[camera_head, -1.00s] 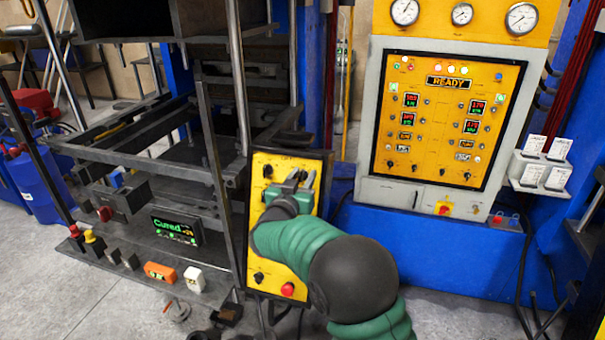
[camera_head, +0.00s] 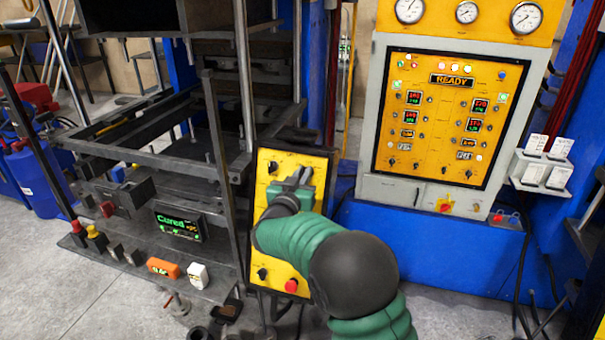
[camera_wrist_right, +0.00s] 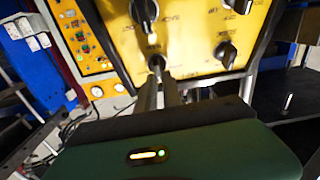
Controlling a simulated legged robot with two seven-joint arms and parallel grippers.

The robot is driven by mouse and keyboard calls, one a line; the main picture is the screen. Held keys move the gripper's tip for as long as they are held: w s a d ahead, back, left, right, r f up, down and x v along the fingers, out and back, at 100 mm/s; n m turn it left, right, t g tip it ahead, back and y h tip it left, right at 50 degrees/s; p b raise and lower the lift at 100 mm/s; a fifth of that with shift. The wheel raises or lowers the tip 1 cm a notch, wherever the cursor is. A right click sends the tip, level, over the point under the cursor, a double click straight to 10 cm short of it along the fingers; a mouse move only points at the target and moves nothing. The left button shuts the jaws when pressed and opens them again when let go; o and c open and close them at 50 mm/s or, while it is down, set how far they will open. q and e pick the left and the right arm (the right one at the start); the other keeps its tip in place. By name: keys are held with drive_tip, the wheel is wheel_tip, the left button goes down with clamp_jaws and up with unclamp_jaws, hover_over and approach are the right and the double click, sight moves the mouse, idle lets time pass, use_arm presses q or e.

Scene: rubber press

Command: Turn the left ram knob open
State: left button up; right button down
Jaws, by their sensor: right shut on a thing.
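The yellow control panel (camera_head: 267,230) with black knobs stands at the middle of the head view. My right gripper (camera_head: 303,174) is at the panel's upper right and hides the knob there. In the right wrist view its two fingers (camera_wrist_right: 163,82) are shut on a black knob (camera_wrist_right: 155,61). Another black knob (camera_head: 272,167) sits just left of the gripper in the head view; in the wrist view it shows to the right (camera_wrist_right: 227,53). The knob labels are too small or blurred to read, so I cannot tell which is the left ram knob. My left gripper is not in view.
A red button (camera_head: 291,286) and a black knob (camera_head: 262,273) are low on the panel. The press frame (camera_head: 225,190) stands close on the left, with a "Cured" display (camera_head: 178,223). A large cabinet (camera_head: 440,130) reading "READY" stands at the right.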

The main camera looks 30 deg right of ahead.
drive_tip(key=shift+r+n+p, duration=0.2)
drive_tip(key=shift+n+p, duration=0.25)
drive_tip(key=shift+n, duration=0.15)
drive_tip(key=n+t+y+p, duration=0.1)
drive_tip(key=n+p, duration=0.1)
drive_tip(key=n, duration=0.2)
drive_tip(key=shift+w+y, duration=0.1)
drive_tip(key=shift+y, duration=0.2)
drive_tip(key=n+t+y+p, duration=0.1)
drive_tip(key=n+p, duration=0.1)
drive_tip(key=n, duration=0.1)
drive_tip(key=shift+a+n+y+p, duration=0.1)
drive_tip(key=shift+n+y+p, duration=0.2)
drive_tip(key=shift+f+n+y+p, duration=0.15)
drive_tip(key=shift+n+y+p, duration=0.25)
drive_tip(key=shift+n, duration=0.5)
drive_tip(key=shift+f, duration=0.1)
drive_tip(key=c, duration=1.8)
unclamp_jaws()
drive_tip(key=shift+w, duration=0.1)
drive_tip(key=o, duration=0.3)
drive_tip(key=shift+w+f, duration=0.1)
drive_tip(key=shift+w, duration=0.05)
